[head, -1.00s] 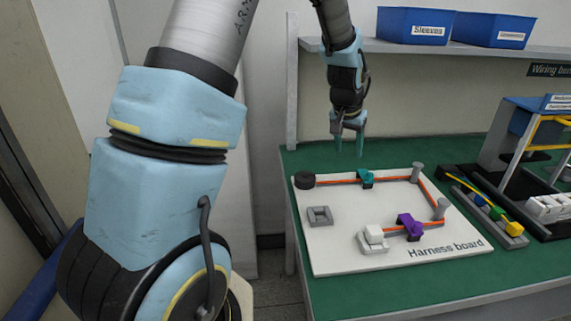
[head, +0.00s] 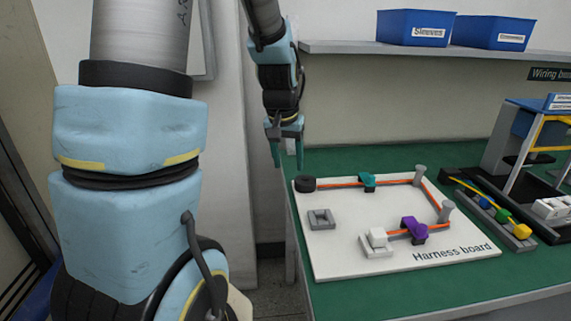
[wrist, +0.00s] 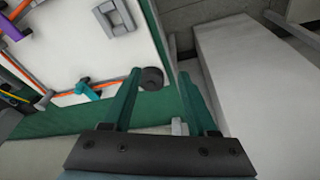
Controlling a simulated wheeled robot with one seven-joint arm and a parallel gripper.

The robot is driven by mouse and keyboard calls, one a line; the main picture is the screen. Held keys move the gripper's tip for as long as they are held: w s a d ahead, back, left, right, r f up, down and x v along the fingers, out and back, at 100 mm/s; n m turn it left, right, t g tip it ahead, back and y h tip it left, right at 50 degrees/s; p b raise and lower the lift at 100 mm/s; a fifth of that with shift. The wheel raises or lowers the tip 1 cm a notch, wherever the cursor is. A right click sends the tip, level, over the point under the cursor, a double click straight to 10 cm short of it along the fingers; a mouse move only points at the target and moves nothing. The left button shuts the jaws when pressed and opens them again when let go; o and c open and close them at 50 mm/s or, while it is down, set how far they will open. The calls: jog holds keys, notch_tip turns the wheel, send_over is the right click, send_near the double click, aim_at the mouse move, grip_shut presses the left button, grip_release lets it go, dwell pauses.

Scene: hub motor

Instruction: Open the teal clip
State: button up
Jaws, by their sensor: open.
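The teal clip (head: 367,181) sits on the far part of the white harness board (head: 330,255), at the orange cable (head: 335,184). It also shows in the wrist view (wrist: 88,90), left of my fingers, with the cable running by it. Whether the clip is open or shut is too small to tell. My gripper (head: 287,160) is open and empty, above and beyond the left edge of the bench, well left of the clip. In the wrist view its two green fingers (wrist: 158,95) are apart, with the round black piece (wrist: 151,79) on the board beyond them.
A purple clip (head: 413,229) and a white connector (head: 377,238) are at the near part of the board. Grey posts (head: 419,174) hold the cable at the right. A grey square holder (head: 321,218) is at the left. Blue bins (head: 415,27) stand on the shelf.

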jog(key=shift+s+a, duration=0.15)
jog(key=shift+a, duration=0.2)
